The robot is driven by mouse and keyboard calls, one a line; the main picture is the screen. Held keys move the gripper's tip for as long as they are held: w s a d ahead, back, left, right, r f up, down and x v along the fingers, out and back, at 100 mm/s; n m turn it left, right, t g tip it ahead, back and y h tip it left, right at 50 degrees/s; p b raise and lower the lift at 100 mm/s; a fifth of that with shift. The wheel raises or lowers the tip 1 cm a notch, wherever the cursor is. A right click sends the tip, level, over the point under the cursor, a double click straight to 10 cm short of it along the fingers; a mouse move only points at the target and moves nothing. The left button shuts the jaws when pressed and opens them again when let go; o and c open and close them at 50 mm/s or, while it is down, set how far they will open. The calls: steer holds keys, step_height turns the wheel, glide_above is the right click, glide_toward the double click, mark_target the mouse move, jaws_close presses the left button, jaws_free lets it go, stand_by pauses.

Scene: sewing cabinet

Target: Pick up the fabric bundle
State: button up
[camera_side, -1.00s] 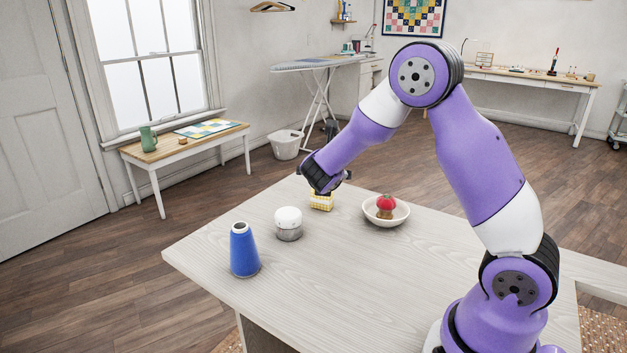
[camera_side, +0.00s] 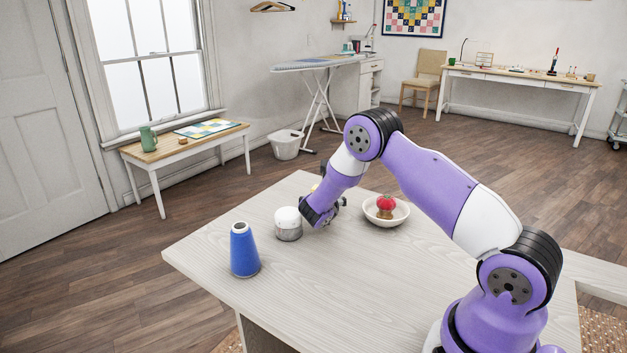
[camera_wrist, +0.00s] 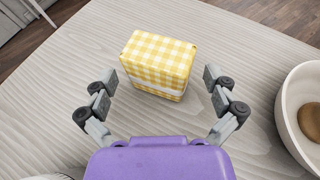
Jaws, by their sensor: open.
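The fabric bundle (camera_wrist: 158,62) is a yellow and white checked block with a pale band near its base. It stands on the table in the wrist view, just beyond my open fingertips. My gripper (camera_wrist: 161,90) is open and empty, with one finger toward each side of the bundle and a gap between them and it. In the side view my gripper (camera_side: 327,218) is low over the table and hides nearly all of the bundle; only a small yellow bit (camera_side: 314,187) shows behind my wrist.
A white bowl (camera_side: 400,215) with a red-topped item (camera_side: 386,203) is right of my gripper. A white-topped grey container (camera_side: 288,226) stands close on the left, and a blue thread cone (camera_side: 243,252) farther left. The front of the table (camera_side: 340,285) is clear.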

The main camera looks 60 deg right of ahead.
steer(key=shift+w+d+f, duration=0.3)
steer(key=shift+w+d, duration=0.1)
steer(key=shift+d, duration=0.15)
steer(key=c, duration=0.8)
